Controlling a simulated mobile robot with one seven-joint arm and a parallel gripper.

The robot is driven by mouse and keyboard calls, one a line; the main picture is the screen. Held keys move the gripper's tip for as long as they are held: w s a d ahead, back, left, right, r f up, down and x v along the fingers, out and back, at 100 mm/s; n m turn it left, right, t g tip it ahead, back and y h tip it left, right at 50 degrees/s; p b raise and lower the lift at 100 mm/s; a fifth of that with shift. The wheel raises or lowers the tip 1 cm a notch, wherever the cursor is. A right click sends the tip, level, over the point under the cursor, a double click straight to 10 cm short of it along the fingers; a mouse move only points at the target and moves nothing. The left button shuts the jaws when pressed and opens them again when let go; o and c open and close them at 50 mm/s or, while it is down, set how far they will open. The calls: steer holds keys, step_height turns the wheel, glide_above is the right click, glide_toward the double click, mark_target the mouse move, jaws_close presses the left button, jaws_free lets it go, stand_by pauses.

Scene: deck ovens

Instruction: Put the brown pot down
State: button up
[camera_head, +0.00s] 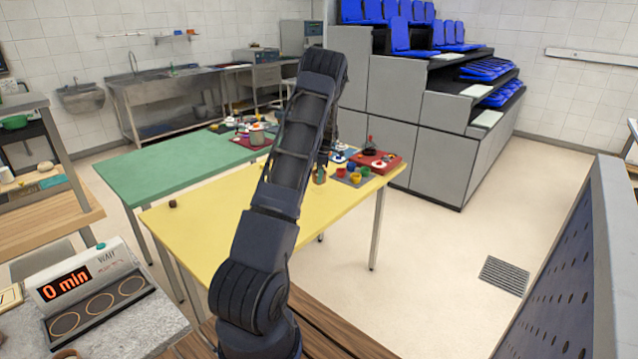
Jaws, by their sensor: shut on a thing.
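My gripper (322,163) is small in the picture and partly hidden behind my own dark arm. It is over the right part of the yellow table (225,235). It is shut on a small brownish thing (320,176), which I take for the brown pot. I cannot tell whether this thing touches the tabletop. Just to its right, a grey mat (346,180) holds small pots, among them a red pot (340,171), a yellow pot (355,178) and a green pot (365,171).
A red tray (383,158) with small items lies behind the grey mat. A small dark brown object (173,203) is on the yellow table's left part. The green table (165,170) stands behind. The yellow table's front and left are mostly clear.

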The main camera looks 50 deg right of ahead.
steer(key=shift+f, duration=2.15)
steer(key=o, duration=1.1)
steer(key=shift+f, duration=0.1)
